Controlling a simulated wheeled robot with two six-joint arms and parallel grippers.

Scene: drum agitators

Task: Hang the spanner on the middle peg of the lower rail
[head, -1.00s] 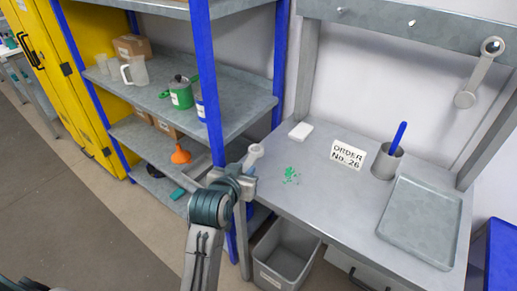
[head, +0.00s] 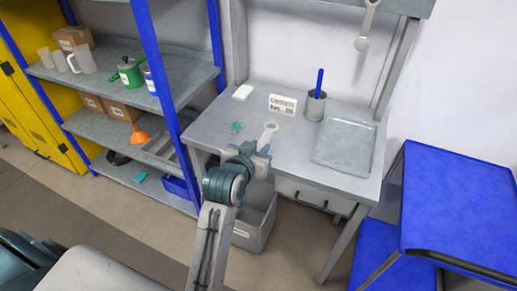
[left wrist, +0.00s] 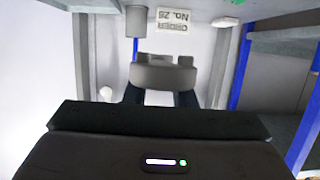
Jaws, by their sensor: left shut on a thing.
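My left gripper (head: 254,154) is shut on a light grey spanner (head: 268,134), whose ring end sticks up above the fingers, in front of the bench. In the left wrist view the held spanner (left wrist: 165,76) shows as a grey piece between the dark fingertips. A grey rail (head: 400,7) crosses the top edge of the head view, mostly cut off; its middle peg is out of view. My right gripper is not in view.
The bench (head: 210,130) holds an order sign (head: 283,105), a cup (head: 315,106) with a blue tool, a tray (head: 345,143) and a white block (head: 242,92). A blue-post shelf (head: 150,50) stands left, a blue cart (head: 450,200) right, a grey bin (head: 252,225) below.

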